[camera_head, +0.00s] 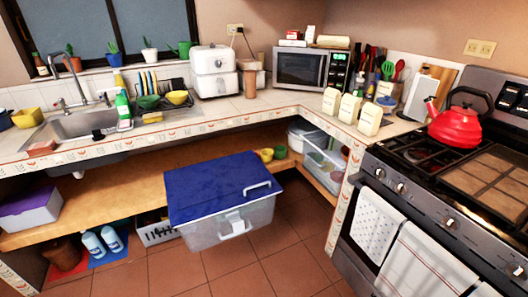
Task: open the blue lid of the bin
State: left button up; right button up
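The bin is a clear plastic box (218,234) near the middle of the head view, in front of the low wooden shelf. Its blue lid (215,185) lies flat over the top and looks closed. A pale handle (257,187) shows at the lid's right side. A pale latch or grip (235,223) shows on the front wall. The contents cannot be made out. Neither of my grippers is in view.
A wooden shelf (130,193) runs behind the bin under the tiled counter (220,112). The stove (430,190) with a red kettle (456,124) and hanging towels stands at right. The tiled floor (270,262) is clear in front and to the right of the bin.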

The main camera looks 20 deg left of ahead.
aim_at(194, 192)
jog(key=u, duration=1.2)
jog(key=i+z, duration=0.15)
